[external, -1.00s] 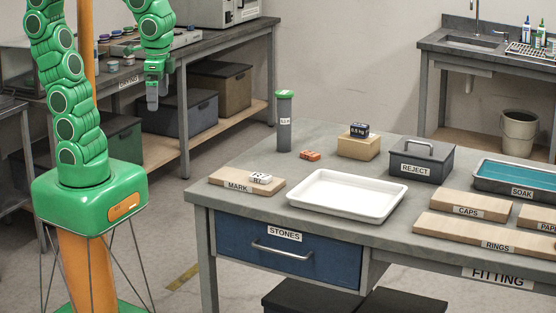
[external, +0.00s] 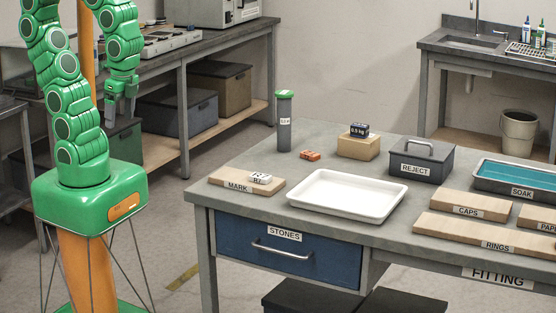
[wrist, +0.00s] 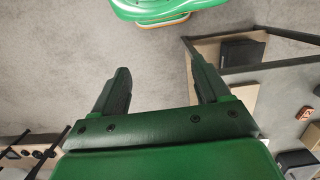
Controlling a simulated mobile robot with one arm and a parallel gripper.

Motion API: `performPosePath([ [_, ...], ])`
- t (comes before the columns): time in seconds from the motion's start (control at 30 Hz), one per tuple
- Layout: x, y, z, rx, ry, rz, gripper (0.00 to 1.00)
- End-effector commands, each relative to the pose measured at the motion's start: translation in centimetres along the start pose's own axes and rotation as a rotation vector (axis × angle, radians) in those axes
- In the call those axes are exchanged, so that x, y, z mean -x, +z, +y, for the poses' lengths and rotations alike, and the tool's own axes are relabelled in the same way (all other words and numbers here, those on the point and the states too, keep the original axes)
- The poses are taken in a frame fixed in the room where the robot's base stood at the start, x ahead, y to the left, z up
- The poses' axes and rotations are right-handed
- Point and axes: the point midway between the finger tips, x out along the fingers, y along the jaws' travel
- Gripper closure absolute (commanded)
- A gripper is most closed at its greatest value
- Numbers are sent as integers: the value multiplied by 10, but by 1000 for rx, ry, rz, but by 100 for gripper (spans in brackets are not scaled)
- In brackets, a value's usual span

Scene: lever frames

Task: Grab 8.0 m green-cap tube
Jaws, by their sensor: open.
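The green-cap tube (external: 284,122) is a dark grey cylinder with a green cap and a small white label, too small to read surely. It stands upright near the back left corner of the fitting table (external: 330,258). My gripper (external: 121,115) hangs in the air to the left of that table, pointing down, well apart from the tube. In the wrist view my gripper (wrist: 160,90) has its two dark fingers spread, with only floor between them. I cannot make out the tube in the wrist view.
A small orange block (external: 310,155), a tan block (external: 358,146) with a 0.5 kg weight (external: 359,130), the MARK board (external: 226,182) and a white tray (external: 346,202) are near the tube. A REJECT box (external: 421,160) stands farther right. A back bench (external: 186,52) is behind my arm.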

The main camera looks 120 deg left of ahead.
Motion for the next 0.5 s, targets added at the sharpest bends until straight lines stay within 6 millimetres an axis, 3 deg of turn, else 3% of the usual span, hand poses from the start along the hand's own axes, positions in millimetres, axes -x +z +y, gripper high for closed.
performPosePath([
  [0.17,1,-35,1,4,37,70,25],
  [0.5,18,-184,-21,62,133,419,25],
])
